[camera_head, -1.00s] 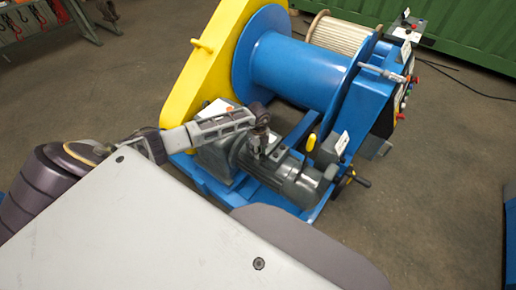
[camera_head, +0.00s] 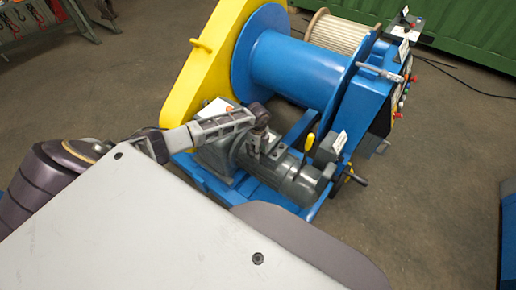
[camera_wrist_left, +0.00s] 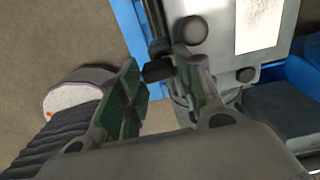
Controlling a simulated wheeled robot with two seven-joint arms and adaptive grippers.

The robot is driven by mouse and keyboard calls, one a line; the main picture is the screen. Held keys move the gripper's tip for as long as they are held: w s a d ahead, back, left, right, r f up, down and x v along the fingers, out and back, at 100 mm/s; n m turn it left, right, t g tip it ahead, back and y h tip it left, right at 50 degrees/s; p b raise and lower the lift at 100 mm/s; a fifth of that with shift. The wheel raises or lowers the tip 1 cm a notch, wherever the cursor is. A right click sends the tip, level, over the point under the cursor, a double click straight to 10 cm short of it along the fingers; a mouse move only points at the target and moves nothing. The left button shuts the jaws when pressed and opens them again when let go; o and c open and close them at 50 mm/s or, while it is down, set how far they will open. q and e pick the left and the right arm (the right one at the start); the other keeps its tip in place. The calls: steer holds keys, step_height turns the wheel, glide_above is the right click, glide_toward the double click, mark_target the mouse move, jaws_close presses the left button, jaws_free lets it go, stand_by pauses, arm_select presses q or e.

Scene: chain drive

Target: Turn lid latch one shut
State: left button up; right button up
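My left gripper (camera_head: 262,136) hangs over the grey gearbox and motor (camera_head: 300,180) of the blue winch. In the left wrist view its two green-padded fingers (camera_wrist_left: 158,78) stand apart, with a short dark stub (camera_wrist_left: 158,70) between their tips. The stub spans nearly the whole gap, and I cannot tell whether the fingers touch it. It may be the lid latch, but its turn is unclear. Beside it is a grey lid or housing (camera_wrist_left: 222,72) with a round dark knob (camera_wrist_left: 192,30) and a white label. My right gripper is not in view.
The yellow chain guard (camera_head: 205,65) and blue drum (camera_head: 290,70) stand just behind the left gripper. A yellow-tipped lever (camera_head: 310,141) and a handwheel (camera_head: 352,178) are to the right. A ribbed dark cylinder (camera_wrist_left: 60,135) is close to the left finger. Open floor lies to the right.

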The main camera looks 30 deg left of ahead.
arm_select(q)
steer(key=shift+o, duration=1)
steer(key=shift+a+r, duration=0.1)
steer(key=shift+r, duration=0.05)
steer(key=shift+w+r, duration=0.1)
steer(key=shift+r, duration=3.75)
steer(key=shift+s, duration=0.2)
